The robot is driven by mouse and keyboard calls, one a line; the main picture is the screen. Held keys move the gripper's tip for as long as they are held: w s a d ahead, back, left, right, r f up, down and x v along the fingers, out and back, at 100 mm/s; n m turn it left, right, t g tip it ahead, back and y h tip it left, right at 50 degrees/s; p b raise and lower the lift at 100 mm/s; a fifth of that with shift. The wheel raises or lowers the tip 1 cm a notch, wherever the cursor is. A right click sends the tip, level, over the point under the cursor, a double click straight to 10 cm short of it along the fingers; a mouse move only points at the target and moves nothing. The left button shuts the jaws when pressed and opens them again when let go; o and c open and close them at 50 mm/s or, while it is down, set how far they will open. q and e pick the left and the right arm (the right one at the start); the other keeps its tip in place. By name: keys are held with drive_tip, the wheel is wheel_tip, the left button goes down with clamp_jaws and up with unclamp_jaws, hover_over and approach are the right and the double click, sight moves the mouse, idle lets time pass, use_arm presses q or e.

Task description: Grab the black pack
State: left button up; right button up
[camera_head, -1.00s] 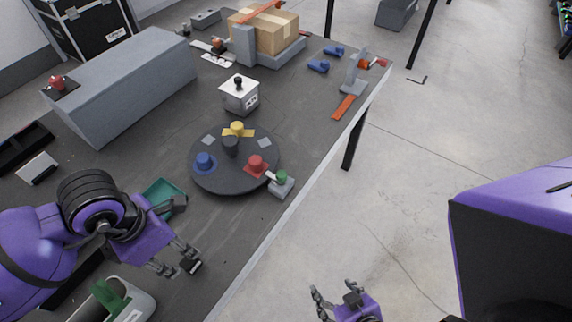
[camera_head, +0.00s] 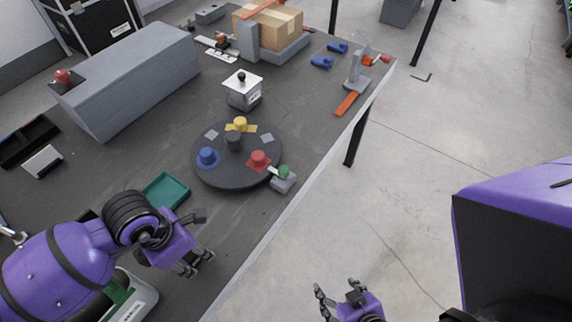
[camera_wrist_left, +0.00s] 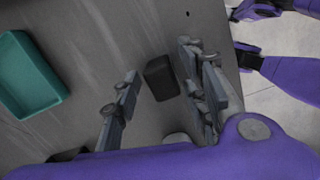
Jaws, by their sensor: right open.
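The black pack (camera_wrist_left: 161,78) is a small dark box on the grey table in the left wrist view. It lies between the two finger lines of my left gripper (camera_wrist_left: 158,64), nearer the right finger, with a gap to the left finger. I cannot tell whether the right finger touches it. In the head view my left gripper (camera_head: 197,263) points down over the table's near part and is open; the pack is not clearly visible there. My right gripper (camera_head: 338,292) is open and empty, beyond the table's right edge over the floor.
A green tray (camera_head: 166,190) lies behind my left gripper. A round dark turntable (camera_head: 238,178) with coloured knobs stands further back. A white device with a green part (camera_head: 147,296) sits near my left arm. The table edge (camera_head: 262,243) runs close on the right.

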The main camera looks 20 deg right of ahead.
use_arm(q)
drive_tip(key=c, duration=0.9)
clamp_jaws()
drive_tip(key=shift+r, duration=0.15)
